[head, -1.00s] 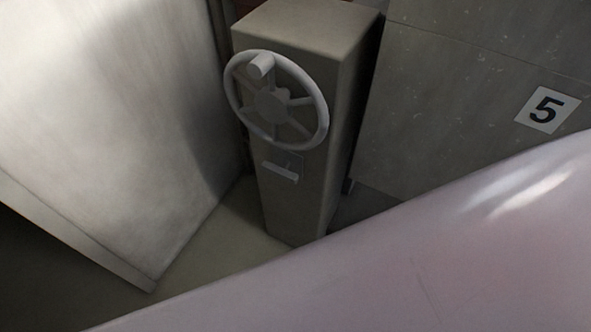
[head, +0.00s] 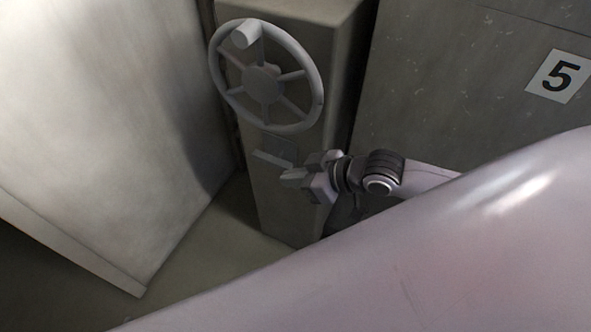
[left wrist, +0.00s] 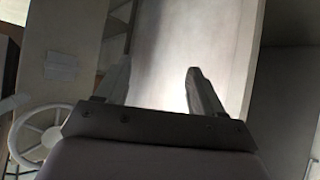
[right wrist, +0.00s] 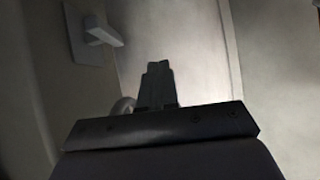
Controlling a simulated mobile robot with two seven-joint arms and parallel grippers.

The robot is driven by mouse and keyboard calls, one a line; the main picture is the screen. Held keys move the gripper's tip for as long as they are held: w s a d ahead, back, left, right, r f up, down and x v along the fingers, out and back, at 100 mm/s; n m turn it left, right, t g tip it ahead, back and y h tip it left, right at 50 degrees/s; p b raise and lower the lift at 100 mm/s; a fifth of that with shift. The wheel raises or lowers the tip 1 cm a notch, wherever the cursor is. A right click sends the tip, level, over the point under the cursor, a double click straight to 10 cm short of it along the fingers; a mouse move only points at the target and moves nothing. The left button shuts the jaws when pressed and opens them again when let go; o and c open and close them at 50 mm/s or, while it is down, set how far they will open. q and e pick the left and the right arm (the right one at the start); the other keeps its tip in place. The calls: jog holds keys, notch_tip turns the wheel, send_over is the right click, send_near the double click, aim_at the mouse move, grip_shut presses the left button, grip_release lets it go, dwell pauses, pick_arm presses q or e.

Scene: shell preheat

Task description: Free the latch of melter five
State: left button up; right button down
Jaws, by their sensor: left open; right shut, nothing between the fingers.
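The latch (head: 270,158) is a short pale bar on a small plate, on the front of a grey-beige pedestal (head: 275,205) below a spoked handwheel (head: 309,70). The bar also shows at the upper left of the right wrist view (right wrist: 104,36). A "5" sign (head: 558,76) is on the grey wall at the right. My right gripper (head: 288,176) is shut and empty, just below and right of the latch bar, seemingly apart from it. It shows shut in the right wrist view (right wrist: 158,68). My left gripper (left wrist: 158,78) is open and empty, outside the head view.
A large pale panel (head: 100,120) stands left of the pedestal. The grey wall (head: 440,90) is close on the right. Bare floor (head: 215,240) shows between panel and pedestal. The left wrist view shows a spoked wheel (left wrist: 18,140) at its lower left.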

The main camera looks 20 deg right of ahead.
jog(key=g+h+b, duration=0.1)
jog(key=h+b, duration=0.1)
send_near(285, 167)
notch_tip(285, 167, up, 3)
jog(key=s, duration=0.2)
jog(key=shift+d, duration=1)
jog(key=b+x, duration=0.2)
jog(key=x, duration=0.8)
jog(key=shift+s+a, duration=0.1)
jog(key=shift+f, duration=0.1)
jog(key=shift+s+f+y, duration=0.1)
jog(key=shift+y, duration=0.2)
jog(key=shift+b, duration=0.3)
jog(key=shift+t, duration=0.3)
